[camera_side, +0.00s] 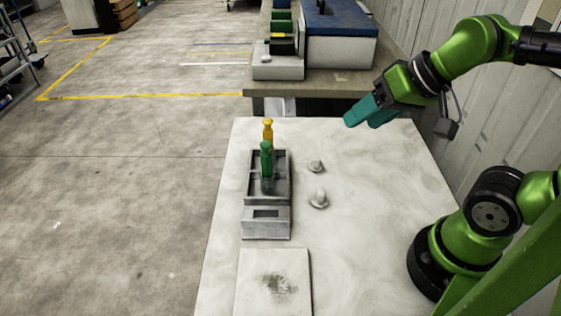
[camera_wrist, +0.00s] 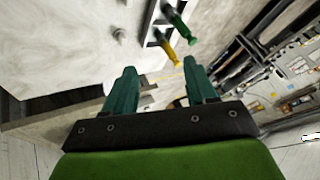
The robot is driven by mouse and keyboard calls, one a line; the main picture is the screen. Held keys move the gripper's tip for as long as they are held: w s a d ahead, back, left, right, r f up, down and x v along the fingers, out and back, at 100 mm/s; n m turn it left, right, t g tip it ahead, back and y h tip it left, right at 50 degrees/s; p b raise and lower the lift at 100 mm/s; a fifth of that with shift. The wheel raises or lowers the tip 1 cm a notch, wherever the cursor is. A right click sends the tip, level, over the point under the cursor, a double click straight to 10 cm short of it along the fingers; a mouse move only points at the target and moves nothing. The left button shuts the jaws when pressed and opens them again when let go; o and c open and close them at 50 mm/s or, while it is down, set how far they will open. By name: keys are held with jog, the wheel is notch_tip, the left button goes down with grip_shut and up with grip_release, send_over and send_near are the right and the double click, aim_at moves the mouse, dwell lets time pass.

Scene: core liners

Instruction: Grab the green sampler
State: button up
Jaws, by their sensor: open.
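The green sampler (camera_side: 266,160) stands upright in the grey rack (camera_side: 248,190) on the white table, in front of the yellow sampler (camera_side: 268,131). In the wrist view the green sampler (camera_wrist: 176,19) is near the top, with the yellow sampler (camera_wrist: 162,40) close by it and part of the rack (camera_wrist: 148,22) behind. My gripper (camera_side: 358,117) is above the far right part of the table, well apart from both samplers. In the wrist view its two teal fingers (camera_wrist: 160,80) are spread, with nothing between them.
Two small pale knobs (camera_side: 318,200) stand right of the rack. A pale slab with a dark smudge (camera_side: 290,265) lies at the table's front. A bench with a blue-lidded box (camera_side: 340,50) stands behind. The table's right side is clear.

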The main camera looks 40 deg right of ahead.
jog(key=n+g, duration=0.3)
jog(key=n, duration=0.5)
send_near(267, 143)
jog(key=x, duration=1.2)
jog(key=shift+f, duration=0.2)
grip_shut()
